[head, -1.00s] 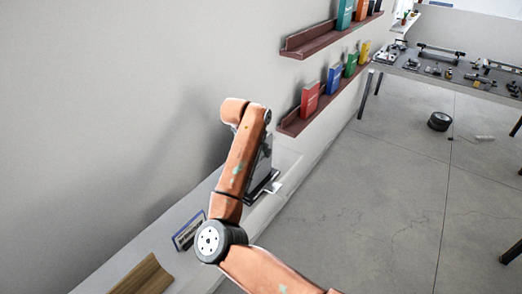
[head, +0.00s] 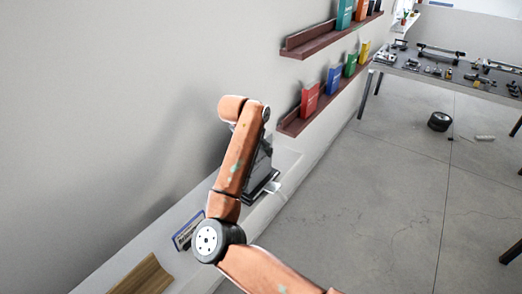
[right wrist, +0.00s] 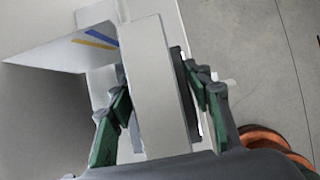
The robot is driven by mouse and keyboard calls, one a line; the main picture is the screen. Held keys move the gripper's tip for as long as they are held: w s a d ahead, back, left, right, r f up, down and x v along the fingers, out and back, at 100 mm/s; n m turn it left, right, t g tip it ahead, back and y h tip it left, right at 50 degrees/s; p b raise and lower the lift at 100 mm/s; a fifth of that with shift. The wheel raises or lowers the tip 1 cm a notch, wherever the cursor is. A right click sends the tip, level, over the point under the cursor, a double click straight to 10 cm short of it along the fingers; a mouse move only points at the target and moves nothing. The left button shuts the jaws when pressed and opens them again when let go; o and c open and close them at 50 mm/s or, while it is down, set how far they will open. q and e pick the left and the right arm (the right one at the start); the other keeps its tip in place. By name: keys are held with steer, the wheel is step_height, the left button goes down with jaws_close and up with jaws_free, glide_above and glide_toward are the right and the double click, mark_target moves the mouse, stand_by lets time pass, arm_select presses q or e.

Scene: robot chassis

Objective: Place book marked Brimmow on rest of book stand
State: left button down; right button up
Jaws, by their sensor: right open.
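In the right wrist view, the green-padded fingers of my right gripper (right wrist: 160,115) stand apart, one on each side of a pale slab-like block (right wrist: 158,80), seen on its narrow side. A dark strip lies along the block's right side. I cannot tell whether the fingers touch it, or whether it is the Brimmow book; no title is readable. A pale panel (right wrist: 55,52) with yellow and blue stripes lies to its left. In the head view, my right arm partly covers a dark grey object (head: 262,160). I cannot identify the book stand for certain. My left gripper is not in view.
A blue-and-white placard-like object (head: 187,230) and a brown ridged piece (head: 144,276) are on the pale ledge along the wall. Wall shelves hold coloured books, including a red one (head: 310,99). A table (head: 440,72) with parts stands at the back right.

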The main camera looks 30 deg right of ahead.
steer(key=v, duration=1)
steer(key=shift+s+a+r, duration=0.1)
steer(key=shift+a+r, duration=0.05)
steer(key=shift+r, duration=0.1)
steer(key=shift+c, duration=0.4)
